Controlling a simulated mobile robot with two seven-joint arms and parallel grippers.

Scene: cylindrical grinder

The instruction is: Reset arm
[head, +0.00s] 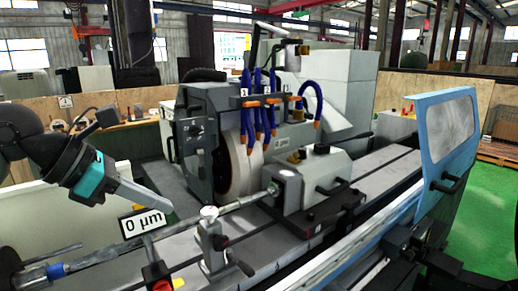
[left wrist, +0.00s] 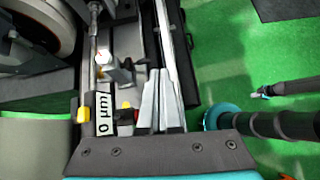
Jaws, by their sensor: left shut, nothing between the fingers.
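My left gripper (head: 166,207) comes in from the left in the head view, with a teal body and grey fingers closed together and empty. It is in the air in front of the grinder, its tips just above the "0 µm" display (head: 145,222). In the left wrist view the closed fingers (left wrist: 160,78) point up the picture, beside the display (left wrist: 104,114). A metal stand with a pale knob (head: 209,212) stands to the right of the display, apart from the fingers.
The cylindrical grinder has a large grinding wheel (head: 242,165), blue coolant hoses (head: 268,110) and a long shaft (head: 110,250) along its front. A blue-framed sliding door (head: 447,135) stands at the right. Green floor (head: 495,215) lies open beyond it.

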